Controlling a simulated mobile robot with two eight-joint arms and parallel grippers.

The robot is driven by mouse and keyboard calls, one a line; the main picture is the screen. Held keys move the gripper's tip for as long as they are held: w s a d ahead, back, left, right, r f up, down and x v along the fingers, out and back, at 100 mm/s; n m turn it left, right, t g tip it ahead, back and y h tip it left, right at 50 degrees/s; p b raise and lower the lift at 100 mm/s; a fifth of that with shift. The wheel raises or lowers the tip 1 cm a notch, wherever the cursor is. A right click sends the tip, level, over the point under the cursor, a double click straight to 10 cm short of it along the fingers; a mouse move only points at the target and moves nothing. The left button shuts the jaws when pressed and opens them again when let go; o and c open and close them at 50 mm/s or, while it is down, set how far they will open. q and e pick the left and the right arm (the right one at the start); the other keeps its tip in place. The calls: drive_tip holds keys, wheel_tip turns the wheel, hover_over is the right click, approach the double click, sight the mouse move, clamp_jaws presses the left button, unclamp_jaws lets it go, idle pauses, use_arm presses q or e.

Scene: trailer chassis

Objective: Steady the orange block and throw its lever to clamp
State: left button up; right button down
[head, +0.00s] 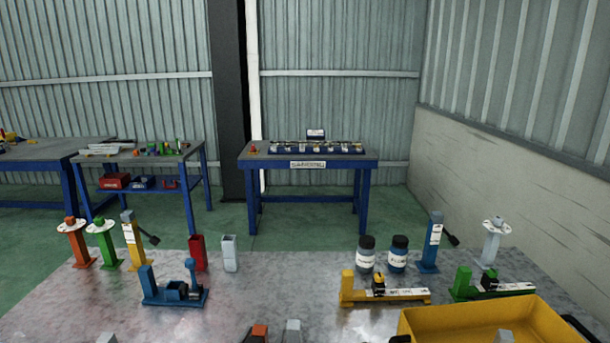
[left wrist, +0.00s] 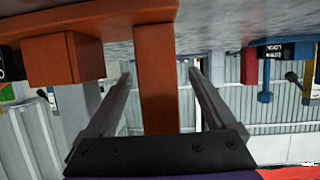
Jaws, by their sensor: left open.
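The orange block fixture fills the near part of the left wrist view, which is upside down. It has a flat base, a squat block (left wrist: 64,60) and an upright orange post (left wrist: 157,80). My left gripper (left wrist: 160,74) is open, with one grey finger on each side of the post. I cannot tell whether either finger touches it. In the head view only an orange top (head: 259,332) shows at the bottom edge, with a grey piece close to its right. I cannot make out the lever.
A blue clamp fixture (head: 175,291) stands left of centre on the grey table (head: 260,290). Yellow (head: 385,294) and green (head: 492,284) fixtures and a yellow bin (head: 415,322) are on the right. Posts, two jars and a red box (head: 198,253) line the back. The table's middle is clear.

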use_arm(q)
drive_tip(key=shift+p+v, duration=1.4)
drive_tip(key=shift+v, duration=2.45)
drive_tip(key=shift+o, duration=0.8)
drive_tip(key=shift+s, duration=0.1)
drive_tip(key=d+v, duration=0.1)
drive_tip(key=v, duration=1.1)
drive_tip(key=shift+a, duration=0.4)
drive_tip(key=shift+s, duration=0.15)
